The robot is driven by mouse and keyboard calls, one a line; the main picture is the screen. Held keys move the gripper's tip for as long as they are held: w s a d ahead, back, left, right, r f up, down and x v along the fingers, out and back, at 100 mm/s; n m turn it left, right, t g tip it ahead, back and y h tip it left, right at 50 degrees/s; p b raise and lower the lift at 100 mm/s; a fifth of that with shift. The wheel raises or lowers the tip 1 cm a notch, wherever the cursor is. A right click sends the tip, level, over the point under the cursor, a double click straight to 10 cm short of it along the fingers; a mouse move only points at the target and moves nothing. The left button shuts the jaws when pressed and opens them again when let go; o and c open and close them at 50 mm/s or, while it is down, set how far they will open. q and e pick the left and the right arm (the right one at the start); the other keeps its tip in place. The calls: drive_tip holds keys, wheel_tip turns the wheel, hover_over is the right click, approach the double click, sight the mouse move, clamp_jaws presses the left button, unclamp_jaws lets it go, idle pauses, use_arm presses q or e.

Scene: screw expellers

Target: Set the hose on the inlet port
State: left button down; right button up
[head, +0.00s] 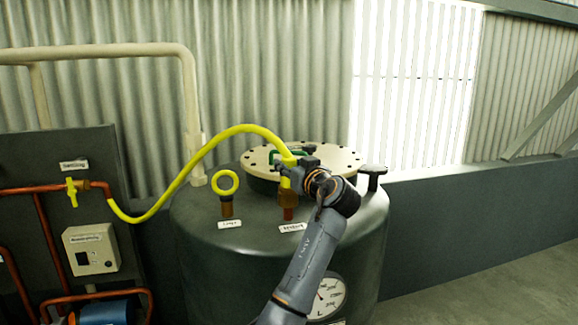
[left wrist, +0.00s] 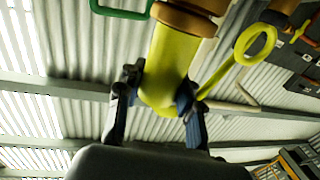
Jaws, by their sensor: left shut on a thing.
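The yellow hose (head: 238,129) arches from a valve at the left to the top of the dark tank. My left gripper (head: 291,164) is shut on the hose's end piece, which also shows between the fingers in the left wrist view (left wrist: 168,67). The end piece points down over the right copper port (head: 288,212) on the tank. In the left wrist view it meets a copper collar (left wrist: 183,18); I cannot tell how far it is seated. The left port (head: 227,210) carries a yellow ring (head: 225,182). Both ports have small labels too blurred to read surely. My right gripper is not in view.
A round pale lid (head: 335,159) with a green handle lies on the tank (head: 220,255) behind the ports. A dark knob (head: 373,174) stands at the right. A panel (head: 95,148) with copper pipes and a yellow valve (head: 72,190) is at the left.

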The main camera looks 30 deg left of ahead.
use_arm(q)
drive_tip(key=shift+r, duration=0.2)
drive_tip(key=shift+r+p, duration=0.3)
drive_tip(key=shift+r, duration=0.4)
idle(0.9)
drive_tip(key=shift+f+b, duration=1.3)
drive_tip(key=shift+f, duration=0.05)
drive_tip(key=c, duration=1.2)
unclamp_jaws()
drive_tip(key=shift+o, duration=0.2)
drive_tip(key=b+v, duration=0.2)
drive_tip(key=v, duration=0.9)
drive_tip(key=shift+b, duration=0.3)
